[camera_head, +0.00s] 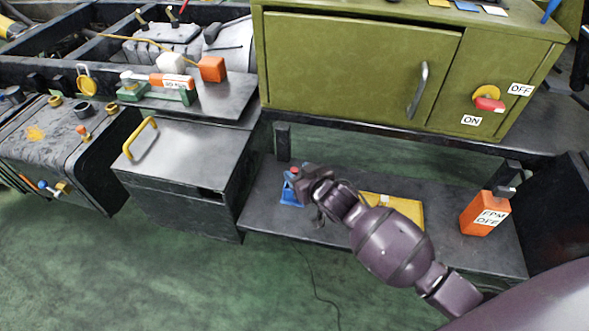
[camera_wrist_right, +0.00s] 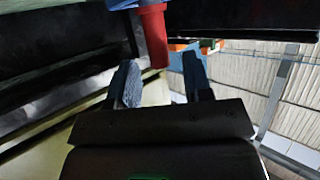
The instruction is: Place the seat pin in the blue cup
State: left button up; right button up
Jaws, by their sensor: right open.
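A small blue piece (camera_head: 291,193) stands on the lower dark shelf, with a red tip (camera_head: 294,170) above it. In the right wrist view, the blue piece (camera_wrist_right: 88,16) is at the top edge, and a red cylinder (camera_wrist_right: 153,38) projects from it. I cannot tell whether the blue piece is the cup or the red part is the seat pin. My right gripper (camera_head: 300,179) is beside them. In the wrist view its open fingers (camera_wrist_right: 160,72) lie either side of the red end, with gaps. My left gripper is not in view.
A yellow flat piece (camera_head: 405,208) lies behind my right arm on the shelf. An orange can (camera_head: 485,213) stands at the shelf's right. A green cabinet (camera_head: 360,65) is above. A grey box with a yellow handle (camera_head: 140,139) stands left. The floor in front is mostly clear.

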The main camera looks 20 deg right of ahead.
jog(key=p+v, duration=0.1)
jog(key=v, duration=0.6)
jog(key=shift+s+r+p, duration=0.2)
jog(key=shift+s+p, duration=0.15)
jog(key=s+d+f+g+h, duration=0.1)
jog(key=s+d+f, duration=0.1)
jog(key=s, duration=1.1)
jog(key=s+d+f+g+h, duration=0.1)
jog(key=s+d+f+g, duration=0.1)
jog(key=s, duration=1.2)
notch_tip(320, 180, down, 2)
jog(key=shift+s+d+f+m, duration=0.15)
jog(key=shift+s+d+m, duration=0.2)
jog(key=shift+d, duration=0.4)
